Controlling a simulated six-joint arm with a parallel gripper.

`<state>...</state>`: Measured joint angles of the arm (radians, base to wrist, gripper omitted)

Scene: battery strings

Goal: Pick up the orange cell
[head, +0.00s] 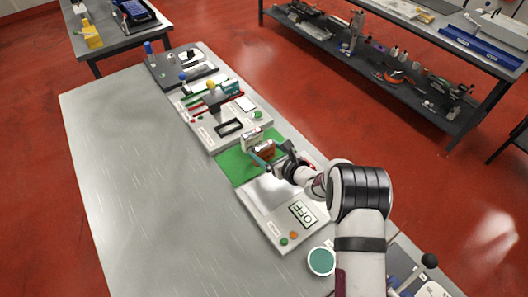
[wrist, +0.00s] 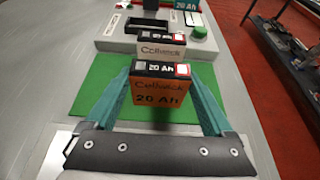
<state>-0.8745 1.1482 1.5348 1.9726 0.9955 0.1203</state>
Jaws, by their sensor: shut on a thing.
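The orange cell (wrist: 160,92) stands upright on the green mat (wrist: 90,98), its face reading "Cellwick 20 Ah" in the wrist view. My gripper (wrist: 163,90) is shut on it, with one teal finger against each side. In the head view the orange cell (head: 264,149) shows partly behind my gripper (head: 266,160). I cannot tell whether its base touches the mat. A white cell (wrist: 161,47), also marked "Cellwick 20 Ah", stands just behind it and shows in the head view (head: 251,138).
A light panel with a black-framed slot (head: 229,127) lies beyond the mat, with a teal cell (head: 230,88) farther back. A panel with an "OFF" display (head: 303,214) lies nearer. A round teal-topped container (head: 321,261) stands by it. The table's left side (head: 130,170) is clear.

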